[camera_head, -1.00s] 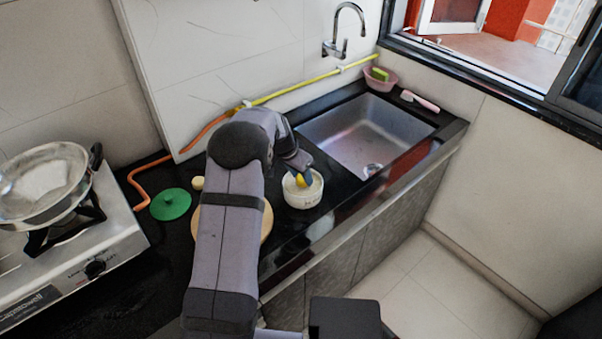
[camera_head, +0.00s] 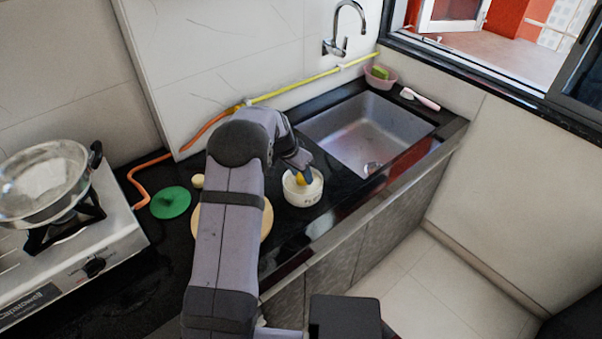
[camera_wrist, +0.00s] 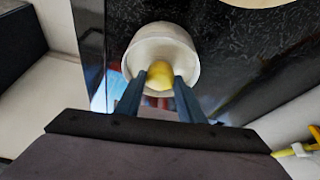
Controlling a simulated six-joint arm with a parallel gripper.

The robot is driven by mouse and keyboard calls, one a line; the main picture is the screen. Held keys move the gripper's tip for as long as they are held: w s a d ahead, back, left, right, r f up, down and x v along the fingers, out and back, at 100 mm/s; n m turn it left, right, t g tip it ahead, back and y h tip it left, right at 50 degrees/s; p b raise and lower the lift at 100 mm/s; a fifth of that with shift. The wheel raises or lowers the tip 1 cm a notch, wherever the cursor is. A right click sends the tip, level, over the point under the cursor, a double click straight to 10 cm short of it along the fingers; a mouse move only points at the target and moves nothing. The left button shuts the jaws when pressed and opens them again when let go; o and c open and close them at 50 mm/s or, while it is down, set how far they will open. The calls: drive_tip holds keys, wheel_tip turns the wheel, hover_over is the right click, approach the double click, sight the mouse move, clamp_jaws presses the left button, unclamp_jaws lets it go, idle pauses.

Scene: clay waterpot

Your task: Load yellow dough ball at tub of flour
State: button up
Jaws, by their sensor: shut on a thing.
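The yellow dough ball (camera_wrist: 159,76) is held between the two fingers of my gripper (camera_wrist: 163,84) in the wrist view. My gripper points down into the white tub of flour (camera_wrist: 190,46), and the ball shows inside the tub's rim. In the head view the tub (camera_head: 302,197) stands on the black counter, with the yellow ball (camera_head: 303,177) at its opening beside my gripper (camera_head: 306,176). I cannot tell whether the ball touches the flour.
A round wooden board (camera_head: 266,219) lies under my arm, with a small pale ball (camera_head: 198,181) beside it. A green disc (camera_head: 170,202) lies left. A stove with a metal pan (camera_head: 40,183) is far left. The sink (camera_head: 365,133) is behind the tub.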

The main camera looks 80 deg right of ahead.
sight(301, 176)
drive_tip(key=shift+f+b, duration=0.5)
drive_tip(key=shift+b, duration=0.05)
idle(1.9)
drive_tip(key=shift+r+p, duration=2)
drive_tip(key=shift+r, duration=1.6)
